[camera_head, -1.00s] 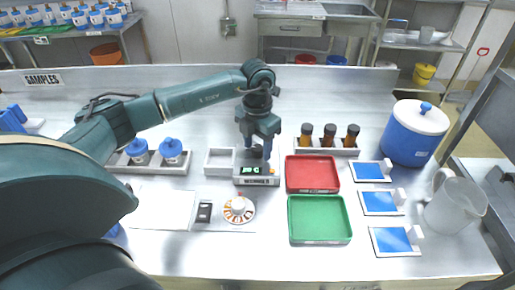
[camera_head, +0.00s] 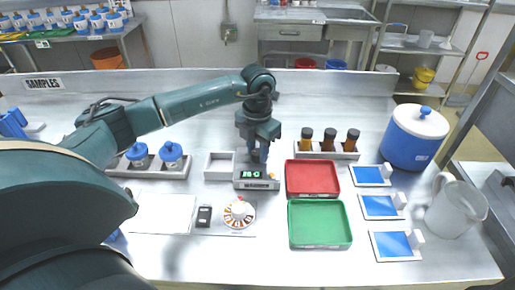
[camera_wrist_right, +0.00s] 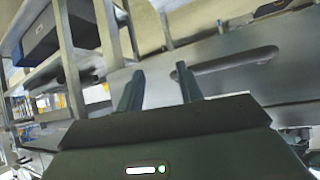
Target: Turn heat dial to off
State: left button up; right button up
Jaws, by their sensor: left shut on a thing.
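The heat dial (camera_head: 239,212) is a round white knob plate with orange-red marks around its edge. It lies flat at the front middle of the table in the head view, with nothing touching it. My left gripper (camera_head: 258,157) points down behind the dial, over the device with a green digital display (camera_head: 256,174). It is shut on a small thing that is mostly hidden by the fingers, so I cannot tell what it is. My right gripper (camera_wrist_right: 158,84) shows only in the right wrist view, open and empty, away from the dial.
A small black box (camera_head: 204,215) and a white sheet (camera_head: 163,213) lie left of the dial. A green tray (camera_head: 320,243) and a red tray (camera_head: 312,193) stand to the right. A white open box (camera_head: 219,176) and blue-lidded jars (camera_head: 171,153) are behind left.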

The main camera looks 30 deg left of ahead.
aim_at(257, 151)
pick_arm(q)
jog(key=shift+n, duration=0.3)
jog(key=n, duration=0.3)
jog(key=shift+n, duration=2.6)
jog(key=o, duration=1)
notch_tip(257, 151, up, 13)
jog(key=shift+r+b, duration=0.15)
jog(key=shift+b, duration=0.9)
